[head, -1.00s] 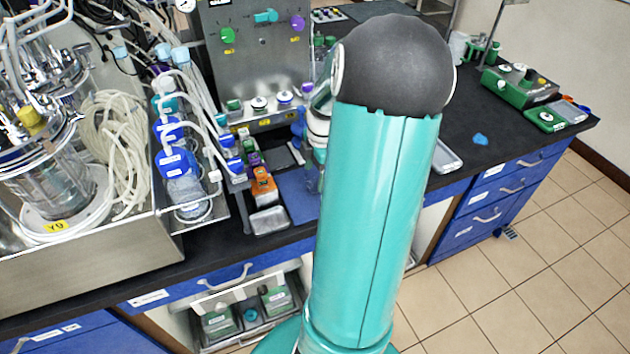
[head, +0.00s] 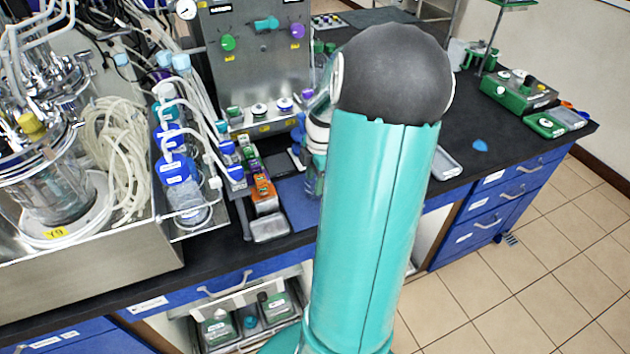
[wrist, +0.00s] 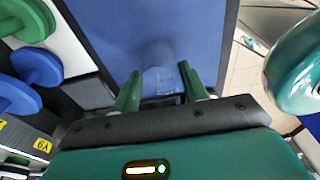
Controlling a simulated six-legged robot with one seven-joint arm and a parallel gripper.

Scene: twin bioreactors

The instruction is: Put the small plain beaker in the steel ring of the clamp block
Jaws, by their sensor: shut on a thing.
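In the wrist view my gripper (wrist: 160,84) has its two green fingers shut on a clear, see-through beaker (wrist: 160,55), faint against the blue behind it. A blue mat (wrist: 205,22) lies beyond the fingers. In the head view my own arm covers most of the gripper. A clear shape, probably the beaker (head: 311,184), shows at the arm's left edge over the blue mat (head: 296,205). I cannot make out the clamp block or its steel ring in either view; my arm may hide them.
A steel tray (head: 95,268) with glass vessels and hoses fills the left. Blue-capped bottles (head: 180,182) stand at its right side. A metal panel (head: 258,65) with coloured knobs stands behind. A green device (head: 518,88) is at the far right.

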